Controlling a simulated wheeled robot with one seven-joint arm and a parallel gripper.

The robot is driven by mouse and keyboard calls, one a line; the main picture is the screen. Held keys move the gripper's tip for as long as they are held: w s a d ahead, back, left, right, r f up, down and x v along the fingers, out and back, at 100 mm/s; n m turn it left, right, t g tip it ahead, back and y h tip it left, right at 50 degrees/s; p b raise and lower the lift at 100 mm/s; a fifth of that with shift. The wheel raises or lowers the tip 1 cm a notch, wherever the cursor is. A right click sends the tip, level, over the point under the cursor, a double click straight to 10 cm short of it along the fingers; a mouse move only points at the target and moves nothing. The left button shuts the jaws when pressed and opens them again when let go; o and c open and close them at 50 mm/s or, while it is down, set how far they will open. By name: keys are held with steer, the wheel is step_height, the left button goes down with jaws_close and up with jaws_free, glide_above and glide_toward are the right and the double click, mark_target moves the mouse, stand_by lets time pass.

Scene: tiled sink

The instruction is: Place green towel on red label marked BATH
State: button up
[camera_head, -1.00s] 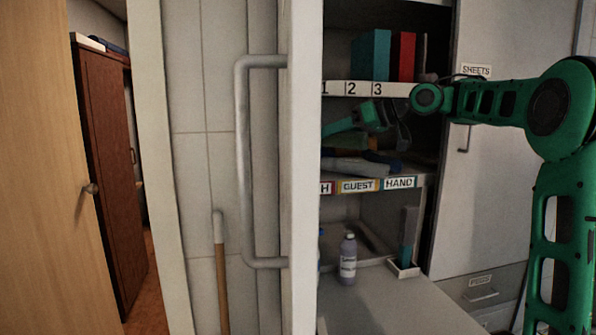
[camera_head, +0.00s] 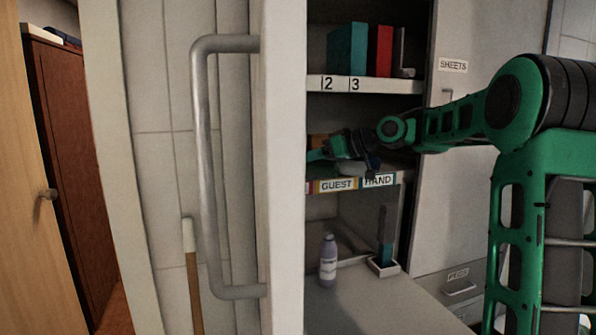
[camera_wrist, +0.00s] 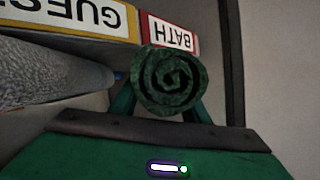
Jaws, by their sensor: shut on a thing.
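The green towel (camera_wrist: 170,82) is a tight roll, seen end-on in the wrist view. My gripper (camera_wrist: 165,100) is shut on it, with a finger on each side. The red label marked BATH (camera_wrist: 183,38) appears upside down just behind and right of the roll, partly covered by it. The yellow GUEST label (camera_wrist: 75,14) is to its left. In the head view my gripper (camera_head: 325,152) is at the middle shelf, above the label strip. There I cannot clearly tell the towel from the fingers, and the BATH label is almost wholly hidden by the white panel.
A grey roll (camera_wrist: 50,78) lies left of the held towel. The white panel with its handle (camera_head: 205,170) stands close on the left. Books (camera_head: 360,48) stand on the shelf above. A bottle (camera_head: 328,262) and a small holder (camera_head: 383,266) stand below.

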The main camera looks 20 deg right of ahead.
mark_target(330, 169)
steer(key=shift+f, duration=0.65)
steer(key=o, duration=1.1)
steer(key=shift+f, duration=0.1)
steer(key=v, duration=1.2)
